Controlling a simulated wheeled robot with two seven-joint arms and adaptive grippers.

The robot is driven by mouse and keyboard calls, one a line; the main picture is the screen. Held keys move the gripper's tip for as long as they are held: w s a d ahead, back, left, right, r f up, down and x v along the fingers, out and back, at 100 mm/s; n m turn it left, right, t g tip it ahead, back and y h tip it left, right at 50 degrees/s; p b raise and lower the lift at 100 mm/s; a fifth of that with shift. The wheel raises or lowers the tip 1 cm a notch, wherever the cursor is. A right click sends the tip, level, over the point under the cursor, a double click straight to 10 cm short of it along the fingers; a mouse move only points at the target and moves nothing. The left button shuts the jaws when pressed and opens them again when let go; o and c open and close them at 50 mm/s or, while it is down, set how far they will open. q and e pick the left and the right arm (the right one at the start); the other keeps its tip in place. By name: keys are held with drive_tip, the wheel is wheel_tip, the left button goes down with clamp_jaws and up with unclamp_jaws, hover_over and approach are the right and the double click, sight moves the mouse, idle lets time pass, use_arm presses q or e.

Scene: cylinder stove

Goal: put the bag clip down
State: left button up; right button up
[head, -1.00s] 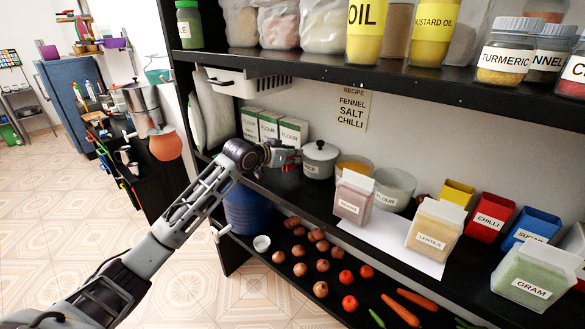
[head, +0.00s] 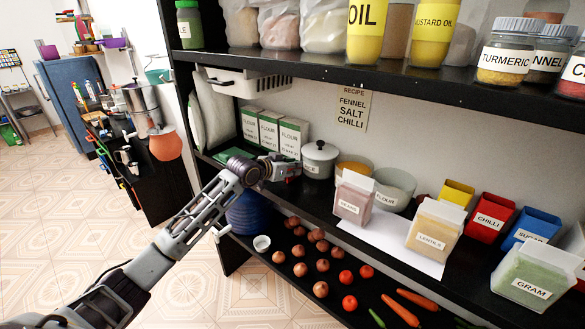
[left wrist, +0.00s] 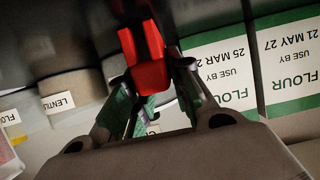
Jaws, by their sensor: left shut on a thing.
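The red bag clip (left wrist: 147,60) is between the fingers of my left gripper (left wrist: 150,90) in the left wrist view. The gripper is shut on it. In the head view my left gripper (head: 290,168) is over the middle shelf, in front of the white flour boxes and just left of the lidded pot. The clip is too small to make out clearly there. I cannot tell whether it touches the shelf. My right gripper is not in view.
Flour boxes (head: 270,132) stand behind the gripper. A lidded pot (head: 319,159) is close to its right. The upper shelf (head: 380,85) overhangs this space. A white basket (head: 250,85) hangs beneath it. Onions (head: 300,270) lie on the lower shelf.

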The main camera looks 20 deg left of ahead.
use_arm(q)
drive_tip(key=shift+f, duration=0.15)
drive_tip(key=o, duration=0.8)
drive_tip(key=shift+v, duration=5.95)
